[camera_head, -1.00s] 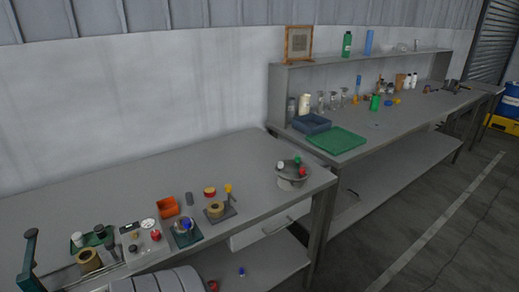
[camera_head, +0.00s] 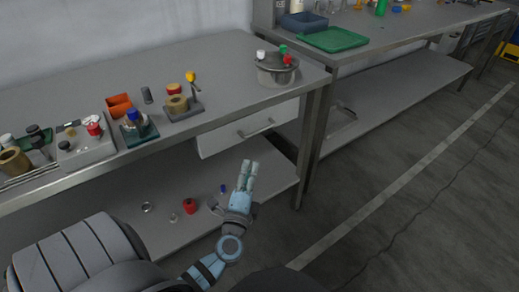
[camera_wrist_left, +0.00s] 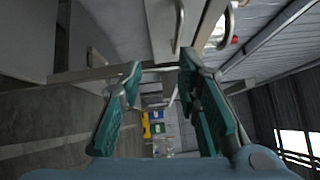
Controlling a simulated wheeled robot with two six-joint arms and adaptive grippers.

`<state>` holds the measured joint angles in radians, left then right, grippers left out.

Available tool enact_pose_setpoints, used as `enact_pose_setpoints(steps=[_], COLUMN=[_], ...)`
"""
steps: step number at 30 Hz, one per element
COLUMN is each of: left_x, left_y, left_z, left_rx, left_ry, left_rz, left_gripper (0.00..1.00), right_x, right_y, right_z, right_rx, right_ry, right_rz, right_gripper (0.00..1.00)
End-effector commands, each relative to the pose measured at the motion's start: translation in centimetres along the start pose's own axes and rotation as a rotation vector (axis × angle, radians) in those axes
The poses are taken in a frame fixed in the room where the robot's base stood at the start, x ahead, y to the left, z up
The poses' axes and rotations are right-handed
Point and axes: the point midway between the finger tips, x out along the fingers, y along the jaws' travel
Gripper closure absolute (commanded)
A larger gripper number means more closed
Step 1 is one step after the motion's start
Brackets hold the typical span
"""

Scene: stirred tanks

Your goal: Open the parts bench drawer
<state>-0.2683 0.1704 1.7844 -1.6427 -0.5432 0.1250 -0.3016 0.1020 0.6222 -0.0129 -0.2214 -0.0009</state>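The parts bench (camera_head: 215,65) has a pale grey drawer (camera_head: 222,141) under its right end. The drawer looks shut, with a thin bar handle (camera_head: 257,130) on its front. My left gripper (camera_head: 248,166) is in front of the bench, below and apart from the handle in the head view. In the left wrist view its two teal fingers (camera_wrist_left: 158,66) are spread with nothing between them. A pale panel with a bar, likely the drawer front (camera_wrist_left: 162,28), shows beyond the fingertips there. My right gripper is not in view.
A grey pot (camera_head: 275,72) with coloured knobs stands on the bench above the drawer. The lower shelf (camera_head: 165,228) holds a red part (camera_head: 190,206) and small items. A bench leg (camera_head: 309,150) stands right of the drawer. The floor to the right is clear.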

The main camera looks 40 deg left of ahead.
Motion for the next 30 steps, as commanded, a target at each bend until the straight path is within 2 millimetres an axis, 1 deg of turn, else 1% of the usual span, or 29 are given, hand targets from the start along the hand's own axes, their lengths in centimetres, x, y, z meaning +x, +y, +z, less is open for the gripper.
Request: enact_pose_setpoints(steps=[1, 3, 4, 8, 12, 15, 18, 21, 23, 30], left_x=[0.3, 1.2, 1.7, 4.9, 9.0, 11.4, 13.1, 14.1, 14.4, 14.6], left_y=[-1.1, -2.2, -2.4, -2.8, -2.9, -2.9, -2.9, -3.0, -3.0, -3.0], left_z=[0.0, 0.0, 0.0, -0.1, -0.1, -0.2, -0.2, -0.2, -0.2, -0.2], left_rx=[0.017, 0.027, 0.027, 0.027, 0.026, 0.026, 0.026, 0.025, 0.024, 0.025], left_ry=[-0.003, -0.004, -0.004, -0.003, -0.003, -0.001, 0.000, 0.000, 0.000, 0.001], left_rz=[-0.045, -0.067, -0.066, -0.065, -0.063, -0.062, -0.061, -0.059, -0.059, -0.058], left_gripper=[0.70, 0.70, 0.70, 0.70, 0.70, 0.70, 0.70, 0.70, 0.70, 0.70], right_x=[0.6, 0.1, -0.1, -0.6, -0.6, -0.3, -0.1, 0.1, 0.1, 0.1], right_y=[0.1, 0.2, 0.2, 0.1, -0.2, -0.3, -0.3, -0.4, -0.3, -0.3], right_z=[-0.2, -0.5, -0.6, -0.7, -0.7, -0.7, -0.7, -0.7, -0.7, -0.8], right_rx=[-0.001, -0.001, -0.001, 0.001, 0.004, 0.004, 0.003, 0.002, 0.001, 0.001], right_ry=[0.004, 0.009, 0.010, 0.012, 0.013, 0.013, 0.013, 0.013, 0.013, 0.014], right_rz=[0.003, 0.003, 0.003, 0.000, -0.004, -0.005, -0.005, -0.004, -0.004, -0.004], right_gripper=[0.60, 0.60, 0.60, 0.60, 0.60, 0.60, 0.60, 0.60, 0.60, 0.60])
